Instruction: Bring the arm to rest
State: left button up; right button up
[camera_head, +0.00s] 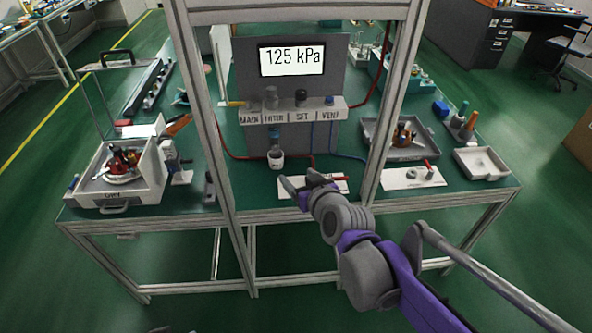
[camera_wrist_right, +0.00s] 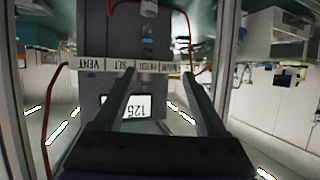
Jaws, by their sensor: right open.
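My right arm comes in from the lower right of the head view. Its gripper (camera_head: 303,184) is in front of the bench's middle bay, pointing at the panel. The right wrist view looks along its two fingers (camera_wrist_right: 158,76), which are apart with nothing held between them. That view shows the panel upside down beyond the fingers. The grey panel (camera_head: 250,82) carries a display (camera_head: 292,60) reading 125 kPa and a row of knobs with labels, among them MAIN, SET and VENT. My left gripper is not in view.
Metal frame posts (camera_head: 205,110) stand on both sides of the gripper. A white cup (camera_head: 276,158) sits below the panel.

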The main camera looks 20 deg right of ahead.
pick_arm(q)
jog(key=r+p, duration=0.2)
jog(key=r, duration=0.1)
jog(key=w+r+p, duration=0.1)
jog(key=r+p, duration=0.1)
jog(key=p, duration=0.1)
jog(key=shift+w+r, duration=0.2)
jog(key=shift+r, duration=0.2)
pick_arm(e)
jog(key=s+d+f+g, duration=0.1)
jog(key=s+f+g, duration=0.3)
jog(key=s, duration=0.7)
jog(key=s+d+f+m+g+h, duration=0.1)
jog(key=s+f+g, duration=0.3)
jog(key=s, duration=0.7)
jog(key=shift+s+d+f+h, duration=0.3)
jog(key=shift+s+d+f, duration=0.1)
jog(key=shift+d+f, duration=0.2)
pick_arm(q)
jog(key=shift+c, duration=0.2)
pick_arm(e)
jog(key=shift+r, duration=0.1)
